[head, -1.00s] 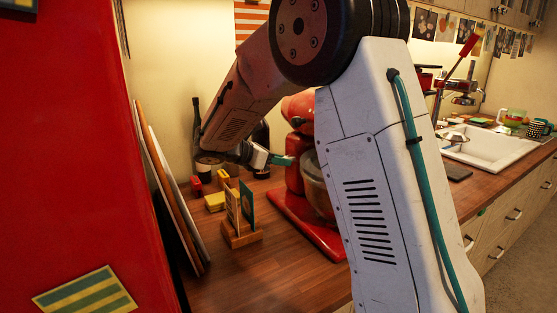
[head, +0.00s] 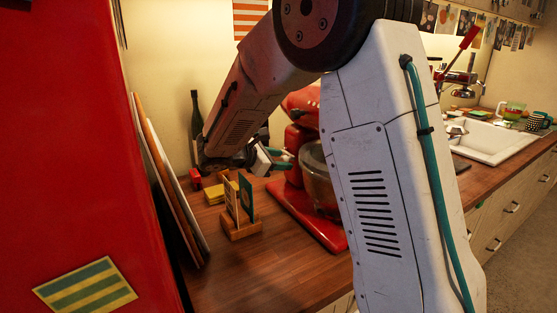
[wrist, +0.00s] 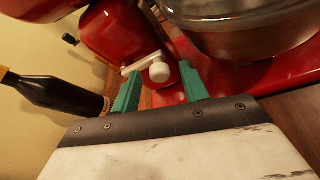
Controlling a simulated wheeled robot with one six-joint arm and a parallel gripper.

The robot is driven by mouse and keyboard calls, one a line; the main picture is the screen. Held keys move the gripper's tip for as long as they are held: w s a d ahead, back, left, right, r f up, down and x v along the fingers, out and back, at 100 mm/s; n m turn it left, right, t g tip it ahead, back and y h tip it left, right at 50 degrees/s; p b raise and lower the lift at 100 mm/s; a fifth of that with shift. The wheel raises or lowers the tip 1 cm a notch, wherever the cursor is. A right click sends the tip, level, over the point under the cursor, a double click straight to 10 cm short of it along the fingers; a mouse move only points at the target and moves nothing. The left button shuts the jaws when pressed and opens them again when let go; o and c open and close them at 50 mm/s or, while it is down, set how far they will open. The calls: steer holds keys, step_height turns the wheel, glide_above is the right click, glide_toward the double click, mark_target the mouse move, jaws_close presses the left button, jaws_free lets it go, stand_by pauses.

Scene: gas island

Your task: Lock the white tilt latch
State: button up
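The white tilt latch (wrist: 159,71) is on the side of the red stand mixer (wrist: 110,33), in the wrist view. It has a round white knob and a short white lever pointing left. My gripper (wrist: 160,80) has its two teal fingers apart, with the knob between or just beyond the fingertips. I cannot tell whether either finger touches it. In the head view my gripper (head: 279,159) is beside the mixer's red column. The latch cannot be made out there.
The mixer's metal bowl (wrist: 240,25) is close on the right in the wrist view. A dark bottle (wrist: 50,93) stands left. In the head view, a card holder (head: 241,228) and yellow blocks (head: 215,193) sit on the wooden counter (head: 265,275), near leaning boards (head: 172,185).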

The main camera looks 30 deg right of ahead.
steer(key=v, duration=0.7)
steer(key=shift+a, duration=0.35)
steer(key=shift+r, duration=0.1)
